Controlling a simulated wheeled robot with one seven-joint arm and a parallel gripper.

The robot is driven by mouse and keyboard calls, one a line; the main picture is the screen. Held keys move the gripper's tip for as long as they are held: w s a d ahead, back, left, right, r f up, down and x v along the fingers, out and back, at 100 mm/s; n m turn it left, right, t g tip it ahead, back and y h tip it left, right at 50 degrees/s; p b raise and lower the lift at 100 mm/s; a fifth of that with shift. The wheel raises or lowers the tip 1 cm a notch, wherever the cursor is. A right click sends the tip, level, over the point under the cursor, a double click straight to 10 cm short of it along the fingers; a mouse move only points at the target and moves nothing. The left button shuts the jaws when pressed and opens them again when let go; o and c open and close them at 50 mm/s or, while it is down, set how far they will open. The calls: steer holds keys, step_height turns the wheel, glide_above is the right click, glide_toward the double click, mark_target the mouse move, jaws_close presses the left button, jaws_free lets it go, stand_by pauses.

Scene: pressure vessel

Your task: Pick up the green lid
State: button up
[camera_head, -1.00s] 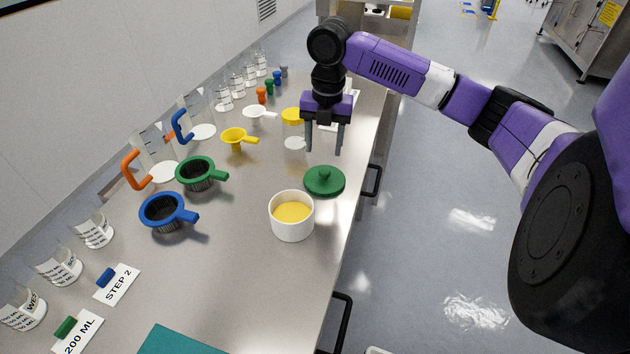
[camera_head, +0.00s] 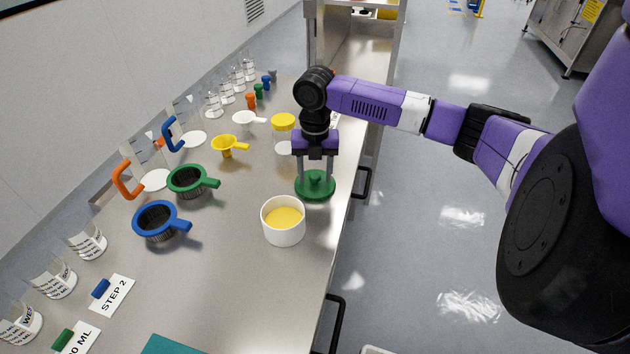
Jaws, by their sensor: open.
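The green lid (camera_head: 315,187) is a round disc with a knob on top. It lies flat on the steel bench near its right edge, just behind the white cup of yellow contents. My gripper (camera_head: 315,178) points straight down over the lid. Its two fingers are apart, one on each side of the knob, with the tips close to the lid's top. I cannot tell whether the fingers touch the lid.
The white cup (camera_head: 284,222) stands just in front of the lid. A yellow-capped jar (camera_head: 284,133) stands behind and left. Green (camera_head: 190,181) and blue (camera_head: 161,220) handled strainers are at left. The bench (camera_head: 235,290) is clear front of the cup.

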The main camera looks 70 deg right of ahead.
jaws_close()
steer(key=shift+r, duration=0.1)
